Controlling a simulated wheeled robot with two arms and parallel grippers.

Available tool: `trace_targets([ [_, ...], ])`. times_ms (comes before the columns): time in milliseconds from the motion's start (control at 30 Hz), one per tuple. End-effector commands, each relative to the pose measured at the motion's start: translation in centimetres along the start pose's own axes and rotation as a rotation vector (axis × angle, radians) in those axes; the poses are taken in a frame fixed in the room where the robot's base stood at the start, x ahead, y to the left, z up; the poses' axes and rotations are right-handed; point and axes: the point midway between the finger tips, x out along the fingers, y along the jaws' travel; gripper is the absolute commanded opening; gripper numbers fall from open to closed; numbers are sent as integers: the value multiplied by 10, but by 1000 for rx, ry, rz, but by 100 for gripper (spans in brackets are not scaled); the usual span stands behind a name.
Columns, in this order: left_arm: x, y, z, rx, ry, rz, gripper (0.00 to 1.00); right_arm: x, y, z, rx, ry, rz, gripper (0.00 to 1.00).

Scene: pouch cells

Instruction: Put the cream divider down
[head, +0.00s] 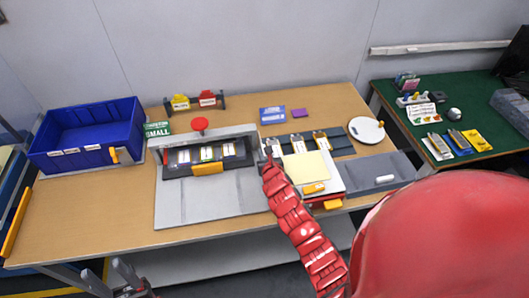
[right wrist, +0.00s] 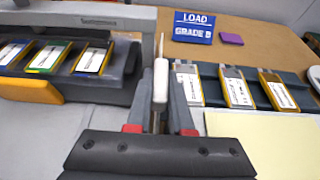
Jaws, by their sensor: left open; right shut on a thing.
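A flat cream divider (head: 306,167) lies on a white and red holder (head: 334,186) right of the table's middle. It also shows at the lower right in the right wrist view (right wrist: 262,145). My right gripper (head: 270,155) is to the left of the divider, apart from it. In the right wrist view the right gripper (right wrist: 160,105) is shut on a slender white thing (right wrist: 160,78) with a thin upper tip; I cannot tell what it is. My left gripper (head: 130,278) is open and empty at the lower left, below the table's front edge.
A grey fixture (head: 180,205) holding several cells stands left of the right gripper. Several cells sit in a dark rack (head: 345,142) behind the divider. A grey mat (head: 365,180) lies to the right. A blue bin (head: 90,135) stands at left. Bare wood shows at front left.

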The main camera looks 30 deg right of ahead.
Motion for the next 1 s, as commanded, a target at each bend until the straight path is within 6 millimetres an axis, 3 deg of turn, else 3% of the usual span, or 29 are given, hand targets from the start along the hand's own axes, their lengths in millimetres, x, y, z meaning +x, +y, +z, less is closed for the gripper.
trace_targets([
  [100, -4, 0, 1, 0, 0, 0, 50, 2, 0, -4, -2, 0, 0, 0],
  [133, -3, 0, 0, 0, 0, 0, 50, 1, 0, -4, -1, 0, 0, 23],
  [300, -2, 0, 0, 0, 0, 0, 50, 1, 0, -3, 0, 0, 0, 49],
  [700, -2, 0, 0, 0, 0, 0, 50, -3, -1, -1, 0, 0, -1, 49],
  [1000, -14, 1, 2, 0, 0, 0, 50, -45, -2, -2, -4, -1, -2, 49],
])
